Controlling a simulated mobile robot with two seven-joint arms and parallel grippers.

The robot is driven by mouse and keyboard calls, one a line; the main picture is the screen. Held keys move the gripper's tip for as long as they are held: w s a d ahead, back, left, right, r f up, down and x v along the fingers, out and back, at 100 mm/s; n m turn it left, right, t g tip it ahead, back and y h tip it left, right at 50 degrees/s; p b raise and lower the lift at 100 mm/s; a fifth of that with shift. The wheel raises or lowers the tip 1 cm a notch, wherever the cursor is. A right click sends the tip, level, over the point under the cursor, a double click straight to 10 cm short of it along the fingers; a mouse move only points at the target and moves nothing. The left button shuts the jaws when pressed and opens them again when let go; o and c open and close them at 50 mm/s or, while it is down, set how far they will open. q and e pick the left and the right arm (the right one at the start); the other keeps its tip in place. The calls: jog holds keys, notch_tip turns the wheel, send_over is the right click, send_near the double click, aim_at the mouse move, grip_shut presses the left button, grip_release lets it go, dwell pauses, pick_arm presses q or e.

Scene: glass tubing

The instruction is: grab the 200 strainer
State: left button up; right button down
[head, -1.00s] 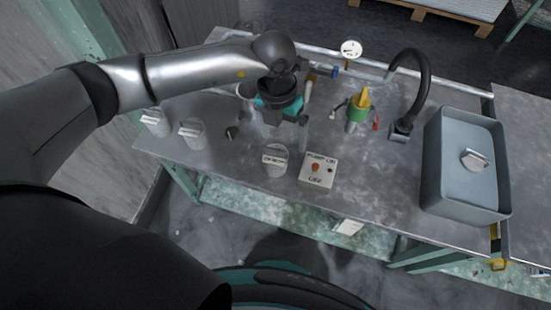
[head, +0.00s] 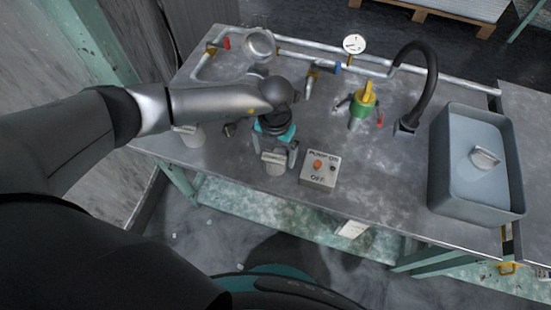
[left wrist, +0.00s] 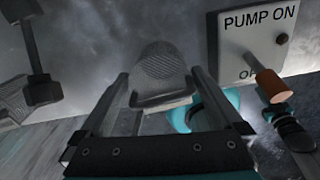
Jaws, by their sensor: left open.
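A small grey mesh strainer (head: 275,169) with a pale label plate stands near the table's front edge, left of the pump box; I cannot read its label now. My left gripper (head: 279,150) is right over it, pointing down. In the left wrist view the strainer (left wrist: 160,72) lies between the two spread fingers (left wrist: 163,98), with gaps on both sides, so the gripper is open and holds nothing. Another strainer (head: 190,137) stands to the left, partly hidden by my arm. A further strainer-like piece (head: 484,158) sits in the grey sink. My right gripper is out of view.
Behind are a green-yellow valve (head: 362,105), a black curved tap (head: 430,75) and pipes. The grey sink (head: 437,165) is at the right.

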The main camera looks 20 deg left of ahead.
pick_arm(q)
jog(key=shift+f, duration=0.95)
jog(key=shift+f+b, duration=0.3)
jog(key=shift+f, duration=0.15)
jog(key=shift+c, duration=1.2)
jog(key=c, duration=1)
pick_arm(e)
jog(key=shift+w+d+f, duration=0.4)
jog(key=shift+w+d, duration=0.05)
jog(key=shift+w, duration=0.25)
